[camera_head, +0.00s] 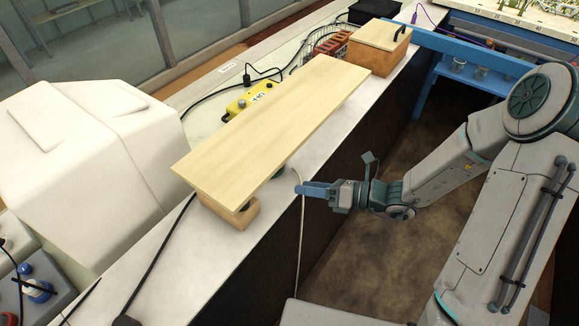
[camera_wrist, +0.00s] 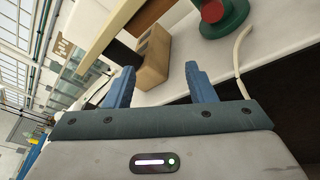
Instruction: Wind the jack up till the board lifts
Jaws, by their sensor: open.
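A long pale wooden board (camera_head: 275,120) lies along the bench in the head view, its near end over a tan block (camera_head: 232,212). In the wrist view the block (camera_wrist: 153,58) stands beyond my fingers, with the board's edge (camera_wrist: 112,25) at upper left. A round green base with a red part (camera_wrist: 213,12), seemingly the jack, shows at the wrist view's top right. In the head view only a green sliver (camera_head: 278,171) shows beneath the board; the rest is hidden. My gripper (camera_head: 302,190) is open and empty beside the bench edge, apart from these things; its blue fingers also show in the wrist view (camera_wrist: 161,78).
A white cable (camera_head: 301,225) hangs over the bench edge near my fingers. Behind the board are a yellow box (camera_head: 254,98) and a wire basket (camera_head: 325,42). A wooden box (camera_head: 377,50) stands beyond its far end. A large white housing (camera_head: 85,165) stands left.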

